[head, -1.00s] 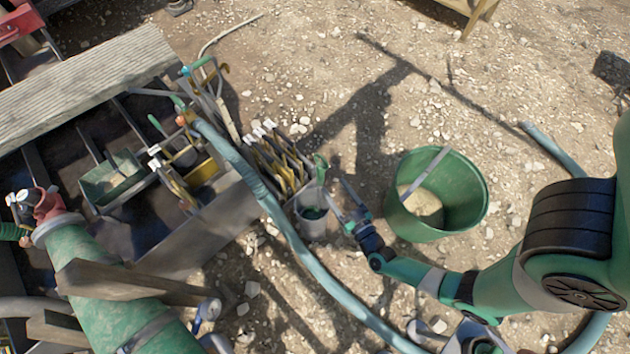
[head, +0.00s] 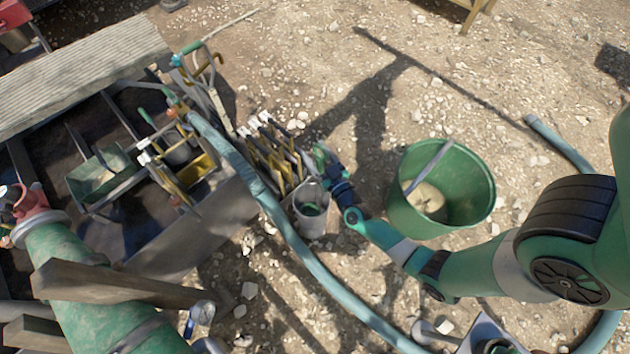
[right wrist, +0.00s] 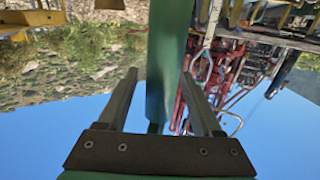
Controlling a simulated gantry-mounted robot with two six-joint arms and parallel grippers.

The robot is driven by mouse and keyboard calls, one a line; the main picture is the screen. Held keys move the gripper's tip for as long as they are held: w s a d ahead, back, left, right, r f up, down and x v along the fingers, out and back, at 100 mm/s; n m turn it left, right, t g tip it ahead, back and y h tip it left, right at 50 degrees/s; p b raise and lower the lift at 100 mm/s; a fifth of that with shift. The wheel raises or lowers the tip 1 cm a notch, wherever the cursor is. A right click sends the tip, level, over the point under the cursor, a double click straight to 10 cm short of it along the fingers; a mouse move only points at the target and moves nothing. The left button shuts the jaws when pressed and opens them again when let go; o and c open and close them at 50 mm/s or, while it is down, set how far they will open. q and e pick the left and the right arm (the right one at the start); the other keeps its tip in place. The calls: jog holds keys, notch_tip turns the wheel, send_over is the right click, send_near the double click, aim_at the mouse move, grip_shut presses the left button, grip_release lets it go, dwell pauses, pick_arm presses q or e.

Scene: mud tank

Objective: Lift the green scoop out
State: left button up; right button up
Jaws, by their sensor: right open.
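The green scoop (head: 310,209) stands in a small grey cup (head: 310,223) beside the tank. Its upper end is partly hidden by my right gripper (head: 324,163) in the head view. In the right wrist view its green handle (right wrist: 168,60) rises between the two open fingers of my right gripper (right wrist: 160,100). I see a gap on the left side of the handle; whether the right finger touches it, I cannot tell. My left gripper is not in view.
A green bucket (head: 478,205) with a grey-handled tool stands right of the cup. Several yellow-and-black tools (head: 272,160) hang close to its left. A pale blue hose (head: 300,245) runs past the cup's left side.

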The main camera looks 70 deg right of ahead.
jog(key=shift+s+a, duration=0.1)
jog(key=shift+s, duration=0.05)
grip_shut()
dwell(1.3)
